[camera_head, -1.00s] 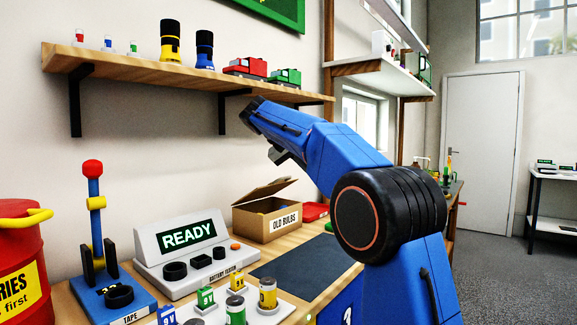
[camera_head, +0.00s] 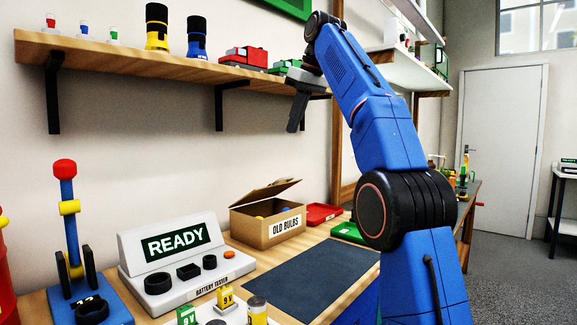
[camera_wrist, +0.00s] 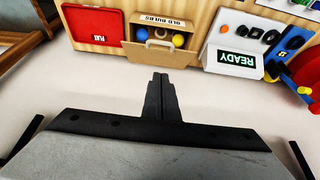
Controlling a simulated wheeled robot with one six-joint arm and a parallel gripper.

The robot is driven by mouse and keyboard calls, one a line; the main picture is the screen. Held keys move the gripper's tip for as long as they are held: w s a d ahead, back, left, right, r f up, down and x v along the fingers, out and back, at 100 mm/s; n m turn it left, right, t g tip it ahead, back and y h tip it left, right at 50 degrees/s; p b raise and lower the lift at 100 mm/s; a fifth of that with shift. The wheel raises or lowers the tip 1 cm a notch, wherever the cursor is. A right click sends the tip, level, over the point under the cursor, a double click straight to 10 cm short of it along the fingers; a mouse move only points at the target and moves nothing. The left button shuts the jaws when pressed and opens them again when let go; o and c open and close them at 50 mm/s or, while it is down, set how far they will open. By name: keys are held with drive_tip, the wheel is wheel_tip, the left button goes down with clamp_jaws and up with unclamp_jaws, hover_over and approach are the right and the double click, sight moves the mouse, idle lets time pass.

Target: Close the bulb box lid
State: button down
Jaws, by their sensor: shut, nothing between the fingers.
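The bulb box is a brown cardboard box (camera_head: 262,232) labelled "OLD BULBS" on the workbench against the wall. Its lid (camera_head: 268,192) stands open, tilted up at the back. In the wrist view the box (camera_wrist: 143,52) appears upside down, with a yellow and a blue bulb visible inside. My gripper (camera_head: 294,126) is shut and empty, pointing down in the air above and behind the box, near the shelf's front edge. In the wrist view its fingers (camera_wrist: 158,82) are together, with the box beyond their tips.
A battery tester (camera_head: 180,250) reading "READY" stands left of the box. A red tray (camera_head: 322,212) lies to its right. A dark mat (camera_head: 300,278) in front is clear.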

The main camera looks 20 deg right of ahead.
drive_tip(key=x, duration=0.3)
drive_tip(key=s+x, duration=0.1)
drive_tip(key=x, duration=0.3)
drive_tip(key=d+x, duration=0.1)
drive_tip(key=x, duration=0.3)
drive_tip(key=shift+s+a+f, duration=0.1)
drive_tip(key=shift+s+f, duration=0.15)
drive_tip(key=shift+f, duration=0.35)
drive_tip(key=shift+s+f, duration=0.15)
drive_tip(key=shift+f, duration=0.5)
drive_tip(key=s+d+f+t+y, duration=0.3)
drive_tip(key=s+f+t, duration=0.1)
drive_tip(key=f, duration=0.7)
drive_tip(key=shift+s, duration=0.15)
